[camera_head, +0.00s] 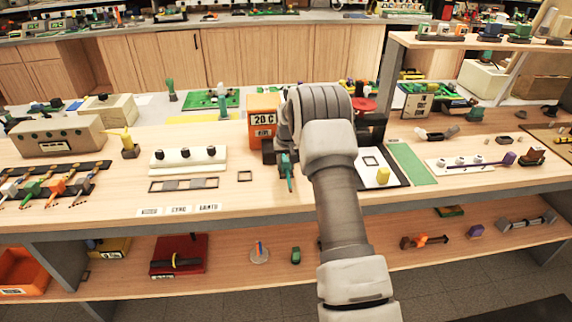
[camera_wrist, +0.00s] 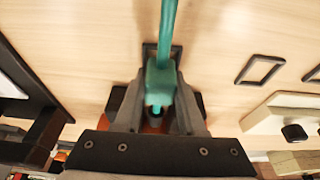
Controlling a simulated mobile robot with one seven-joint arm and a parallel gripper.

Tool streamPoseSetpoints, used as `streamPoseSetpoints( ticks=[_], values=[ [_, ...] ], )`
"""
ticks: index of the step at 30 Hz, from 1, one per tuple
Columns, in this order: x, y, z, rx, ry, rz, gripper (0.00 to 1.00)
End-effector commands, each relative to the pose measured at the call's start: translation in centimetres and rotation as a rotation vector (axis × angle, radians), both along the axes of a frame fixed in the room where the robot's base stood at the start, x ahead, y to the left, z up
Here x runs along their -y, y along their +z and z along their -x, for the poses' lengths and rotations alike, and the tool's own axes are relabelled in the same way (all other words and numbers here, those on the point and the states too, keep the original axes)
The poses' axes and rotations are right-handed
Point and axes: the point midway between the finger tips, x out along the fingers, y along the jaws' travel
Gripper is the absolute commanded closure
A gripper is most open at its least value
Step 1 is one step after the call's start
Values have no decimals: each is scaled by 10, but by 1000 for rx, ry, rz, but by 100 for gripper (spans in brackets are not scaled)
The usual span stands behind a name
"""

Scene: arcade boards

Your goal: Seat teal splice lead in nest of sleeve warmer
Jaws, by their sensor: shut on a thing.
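The teal splice lead (camera_head: 290,176) is in my gripper (camera_head: 284,163), held above the bench. In the wrist view the lead (camera_wrist: 161,78) is a block with a thin rod running up out of the picture, and my gripper's dark fingers (camera_wrist: 160,108) are shut on its lower part. An orange box marked "20 C" (camera_head: 263,121), which looks like the sleeve warmer, stands just behind my gripper in the head view. Its nest cannot be made out; my arm hides part of that area. A dark rectangular frame lies on the bench beneath the lead (camera_wrist: 148,50).
A small empty dark frame (camera_head: 245,176) lies left of my gripper. Further left is a white block with dark knobs (camera_head: 188,167). A dark-edged white board with a yellow block (camera_head: 383,176) and a green mat (camera_head: 412,163) lie to the right. The front bench strip is mostly clear.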

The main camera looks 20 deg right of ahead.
Motion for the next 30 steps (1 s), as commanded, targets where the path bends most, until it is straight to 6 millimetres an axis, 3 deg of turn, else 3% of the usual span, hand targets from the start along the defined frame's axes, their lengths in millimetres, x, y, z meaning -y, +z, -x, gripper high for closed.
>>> streamPoseSetpoints(
  ticks=[5, 6, 11, 23, 30],
  values=[
    [0, -5, 0, 0, 0, 0, 100],
    [0, -3, 0, 1, 0, 0, 54],
    [0, -4, 0, 0, 0, 0, 26],
    [0, 2, 1, 0, 0, 0, 26],
    [-3, 43, 12, 5, 0, 1, 26]
  ],
)
